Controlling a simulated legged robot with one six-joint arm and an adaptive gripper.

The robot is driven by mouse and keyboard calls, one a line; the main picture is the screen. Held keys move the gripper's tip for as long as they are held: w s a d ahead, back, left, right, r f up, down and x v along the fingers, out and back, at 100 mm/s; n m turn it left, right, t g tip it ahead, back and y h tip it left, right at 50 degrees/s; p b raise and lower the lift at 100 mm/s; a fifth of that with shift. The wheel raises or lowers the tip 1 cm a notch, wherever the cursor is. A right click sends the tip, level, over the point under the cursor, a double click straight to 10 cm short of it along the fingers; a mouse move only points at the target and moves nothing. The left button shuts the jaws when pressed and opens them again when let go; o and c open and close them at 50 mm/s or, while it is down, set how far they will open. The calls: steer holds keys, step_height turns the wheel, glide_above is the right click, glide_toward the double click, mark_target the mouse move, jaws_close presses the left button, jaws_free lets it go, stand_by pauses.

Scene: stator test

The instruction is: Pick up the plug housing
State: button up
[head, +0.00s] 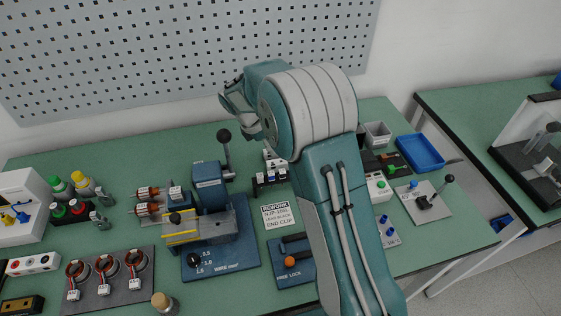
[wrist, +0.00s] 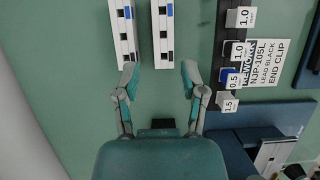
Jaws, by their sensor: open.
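My gripper (wrist: 158,78) is open in the wrist view, its two fingers spread with nothing between the tips. Just ahead lie two long white blocks with black and blue marks, a left one (wrist: 123,40) and a right one (wrist: 163,45). The right block's near end lines up with the gap between the fingers. The left block's near end is close to the left fingertip. I cannot tell for sure which thing is the plug housing. In the head view my gripper (head: 236,98) is raised over the back of the bench; contact with the blocks cannot be judged.
A black rack (wrist: 222,50) with white numbered blocks stands right of my gripper, beside a rework label (wrist: 262,65). A blue crimping press (head: 212,190) stands left of my arm. A stator plate (head: 108,280) lies front left, a blue tray (head: 420,152) back right.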

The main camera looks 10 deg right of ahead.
steer(key=shift+x, duration=1.25)
steer(key=shift+d+f, duration=0.1)
steer(key=shift+f, duration=0.2)
steer(key=x, duration=0.4)
steer(key=shift+s+d+f, duration=0.15)
steer(key=shift+d+f, duration=0.15)
steer(key=shift+d, duration=0.05)
steer(key=shift+a+f, duration=0.1)
steer(key=shift+f, duration=0.15)
steer(key=shift+a, duration=0.15)
steer(key=shift+c, duration=0.6)
steer(key=c, duration=0.6)
jaws_close()
